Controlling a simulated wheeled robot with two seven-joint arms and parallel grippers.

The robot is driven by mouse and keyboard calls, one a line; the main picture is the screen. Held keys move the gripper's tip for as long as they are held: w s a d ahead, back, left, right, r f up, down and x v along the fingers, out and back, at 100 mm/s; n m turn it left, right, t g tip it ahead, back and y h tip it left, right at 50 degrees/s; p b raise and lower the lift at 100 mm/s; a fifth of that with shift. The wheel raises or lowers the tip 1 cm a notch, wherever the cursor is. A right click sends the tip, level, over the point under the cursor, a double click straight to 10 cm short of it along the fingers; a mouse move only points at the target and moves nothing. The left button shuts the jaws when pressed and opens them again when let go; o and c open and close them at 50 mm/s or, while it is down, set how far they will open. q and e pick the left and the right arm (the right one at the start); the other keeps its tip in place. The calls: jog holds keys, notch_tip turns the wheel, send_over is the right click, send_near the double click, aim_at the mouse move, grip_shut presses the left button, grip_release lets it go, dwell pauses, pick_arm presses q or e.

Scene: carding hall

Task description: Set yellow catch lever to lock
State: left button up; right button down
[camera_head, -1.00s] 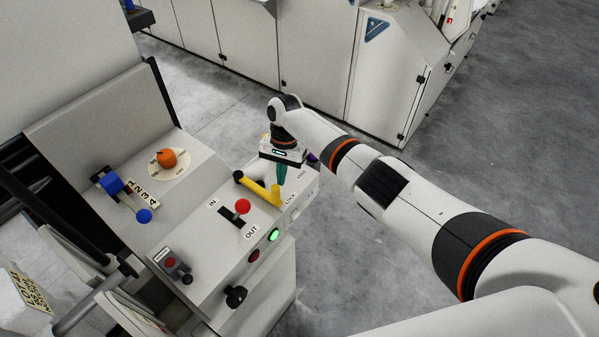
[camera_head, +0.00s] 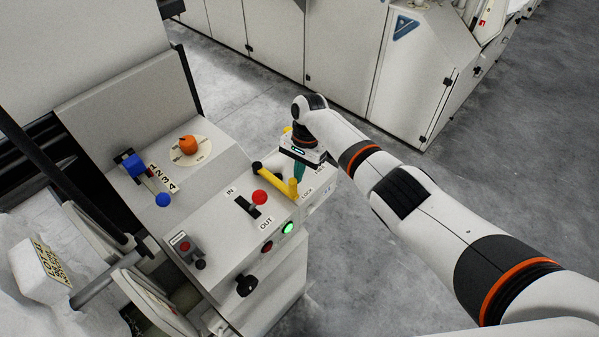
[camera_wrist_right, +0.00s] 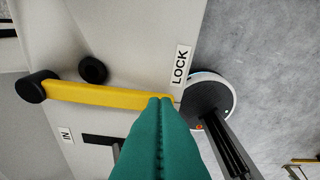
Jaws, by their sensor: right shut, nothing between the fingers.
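The yellow catch lever (camera_head: 275,178) lies on the sloping control panel, with a black knob at its upper left end. In the right wrist view the lever (camera_wrist_right: 100,95) runs across the picture, its right end near the LOCK label (camera_wrist_right: 181,65). My right gripper (camera_head: 298,174) is over the lever's right end. Its teal fingers (camera_wrist_right: 160,101) are shut with nothing between them. The fingertips overlap the lever's right end in the wrist view; I cannot tell whether they touch. The LOCK label (camera_head: 307,194) also shows in the head view. My left gripper is not in view.
Close by are a red-knobbed lever (camera_head: 259,197) in an IN/OUT slot, a lit green button (camera_head: 288,228) and an orange knob (camera_head: 188,145). A blue-knobbed lever (camera_head: 162,199) is further left. Clear floor (camera_head: 370,230) lies right of the panel.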

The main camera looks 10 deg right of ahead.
jog(key=b+v, duration=0.2)
jog(key=v, duration=1)
